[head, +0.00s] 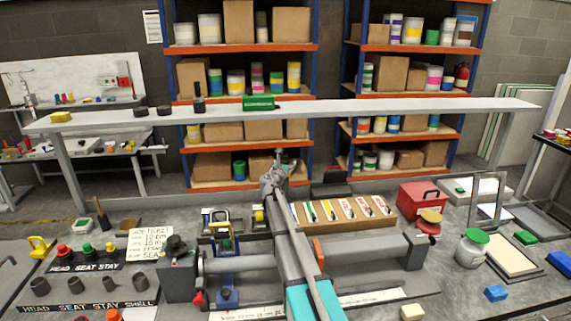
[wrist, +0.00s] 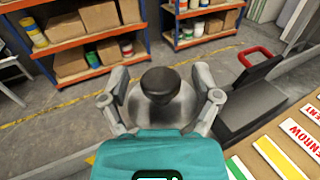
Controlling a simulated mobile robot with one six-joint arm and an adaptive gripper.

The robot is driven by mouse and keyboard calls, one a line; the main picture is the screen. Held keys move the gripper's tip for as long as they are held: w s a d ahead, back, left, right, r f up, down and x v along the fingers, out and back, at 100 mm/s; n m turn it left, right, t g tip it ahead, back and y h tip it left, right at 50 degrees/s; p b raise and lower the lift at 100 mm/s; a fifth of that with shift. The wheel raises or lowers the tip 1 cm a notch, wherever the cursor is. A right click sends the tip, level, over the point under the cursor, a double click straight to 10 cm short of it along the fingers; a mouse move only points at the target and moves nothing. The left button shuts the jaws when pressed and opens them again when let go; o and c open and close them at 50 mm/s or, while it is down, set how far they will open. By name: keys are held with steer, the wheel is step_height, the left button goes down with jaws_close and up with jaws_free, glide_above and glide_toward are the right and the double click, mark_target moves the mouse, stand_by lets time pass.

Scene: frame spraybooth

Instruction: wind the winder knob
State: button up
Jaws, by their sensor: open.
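A grey and dark winding unit (head: 180,280) stands at the left end of a long grey roller (head: 240,263) in the head view. It has a black knob (head: 176,243) on top and a small red knob (head: 198,298) low at its right side. I cannot tell for certain which is the winder knob. My gripper (head: 279,158) is beyond the roller, well up and right of both knobs. In the wrist view my gripper's fingers (wrist: 161,92) are spread apart with only its own dark-capped palm between them. Neither knob shows in the wrist view.
A tray of coloured label cards (head: 340,211) lies right of my arm, with a dark box (wrist: 252,100) behind it. Brass-topped fixtures (head: 217,222) stand left of my arm. A long raised shelf (head: 330,108) crosses behind the bench. A red toolbox (head: 418,200) stands right.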

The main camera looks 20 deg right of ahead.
jaws_close()
stand_by(0.4)
steer(key=shift+n+t+y, duration=0.5)
steer(key=shift+y, duration=0.1)
steer(key=n+t+y, duration=0.1)
steer(key=n+y, duration=0.1)
steer(key=y, duration=0.1)
steer(key=n+t+y, duration=0.2)
steer(key=n+y, duration=0.1)
steer(key=y, duration=0.1)
steer(key=shift+d, duration=0.15)
steer(key=n+y, duration=0.3)
steer(key=y, duration=0.2)
steer(key=n+g+y, duration=0.1)
steer(key=n+y, duration=0.3)
steer(key=y, duration=0.2)
steer(key=shift+w, duration=0.15)
steer(key=n+g+y, duration=0.7)
steer(key=y, duration=0.1)
steer(key=shift+w, duration=0.1)
steer(key=n+g+y, duration=0.1)
steer(key=g, duration=0.1)
steer(key=n+g+y, duration=0.1)
steer(key=n+g, duration=0.1)
steer(key=g, duration=0.1)
steer(key=shift+n+g+y, duration=0.3)
steer(key=shift+n+g, duration=0.9)
steer(key=shift+g, duration=0.5)
